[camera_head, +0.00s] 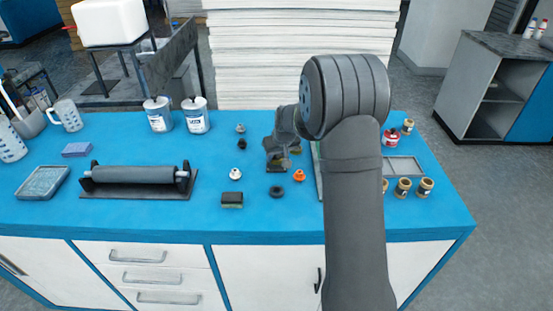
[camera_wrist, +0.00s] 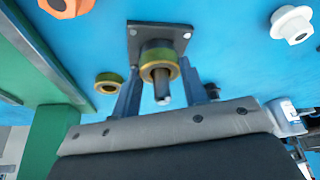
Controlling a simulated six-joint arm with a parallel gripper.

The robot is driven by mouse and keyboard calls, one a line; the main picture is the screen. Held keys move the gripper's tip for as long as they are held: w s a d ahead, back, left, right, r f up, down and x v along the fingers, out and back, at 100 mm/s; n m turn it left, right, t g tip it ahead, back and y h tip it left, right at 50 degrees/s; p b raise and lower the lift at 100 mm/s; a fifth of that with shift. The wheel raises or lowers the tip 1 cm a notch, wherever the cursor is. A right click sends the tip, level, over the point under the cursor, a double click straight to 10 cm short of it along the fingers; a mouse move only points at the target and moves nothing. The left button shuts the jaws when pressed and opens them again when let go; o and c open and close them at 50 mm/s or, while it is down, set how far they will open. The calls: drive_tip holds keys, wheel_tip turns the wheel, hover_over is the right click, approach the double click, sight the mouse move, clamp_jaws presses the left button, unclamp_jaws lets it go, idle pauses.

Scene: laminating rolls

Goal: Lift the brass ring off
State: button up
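In the wrist view the brass ring (camera_wrist: 158,57) sits around a dark upright post (camera_wrist: 163,90) that stands on a square dark plate (camera_wrist: 145,34) with bolts at its corners. My gripper (camera_wrist: 159,70) is open, with one finger on each side of the ring. The fingertips are close to it; I cannot tell whether they touch. In the head view my gripper (camera_head: 277,150) is over the plate (camera_head: 277,168) on the blue bench, and I cannot make out the ring there. A second, smaller brass-coloured ring (camera_wrist: 109,82) lies to the left in the wrist view.
An orange ring (camera_head: 299,175), a black ring (camera_head: 277,191), a white fitting (camera_head: 235,174) and a dark block (camera_head: 231,200) lie nearby. A roller (camera_head: 133,175) on its stand is at left. Cans (camera_head: 196,121) stand behind; small jars (camera_head: 403,188) stand at right. A green-edged panel (camera_wrist: 42,62) is close left in the wrist view.

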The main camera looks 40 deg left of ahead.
drive_tip(key=shift+c, duration=0.6)
wheel_tip(320, 180, up, 10)
drive_tip(key=shift+r, duration=0.1)
drive_tip(key=shift+w+d, duration=0.1)
drive_tip(key=shift+w, duration=0.05)
